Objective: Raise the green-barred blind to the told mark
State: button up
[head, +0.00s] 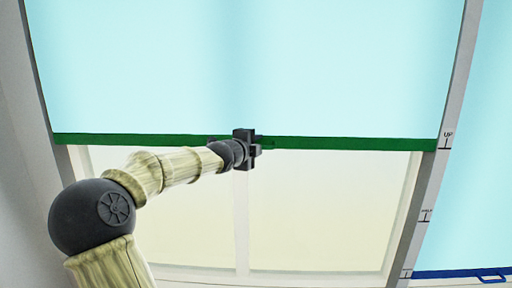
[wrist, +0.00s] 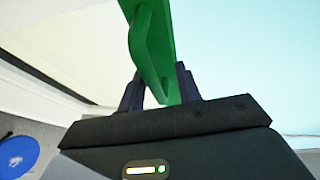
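The light blue blind (head: 330,65) with the green bar (head: 350,143) along its lower edge hangs high in the window frame. The bar's right end is about level with the tick beside the "UP" mark (head: 447,136) on the right post. My gripper (head: 250,148) is at the middle of the bar. In the wrist view, the fingers of my gripper (wrist: 160,90) stand on either side of the green handle (wrist: 150,55) and appear closed on it. The gripper hides part of the bar in the head view.
Lower on the post are a "HALF" mark (head: 426,212) and another small mark (head: 407,274). A second blind with a blue bar (head: 455,273) hangs low at the right. A blue round thing (wrist: 17,157) shows at lower left in the wrist view. Pale window panes (head: 320,205) lie below the green bar.

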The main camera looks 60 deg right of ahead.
jog(key=shift+a+f, duration=0.1)
jog(key=a+r+b, duration=0.3)
jog(key=a, duration=1.4)
jog(key=shift+w, duration=0.15)
dwell(0.6)
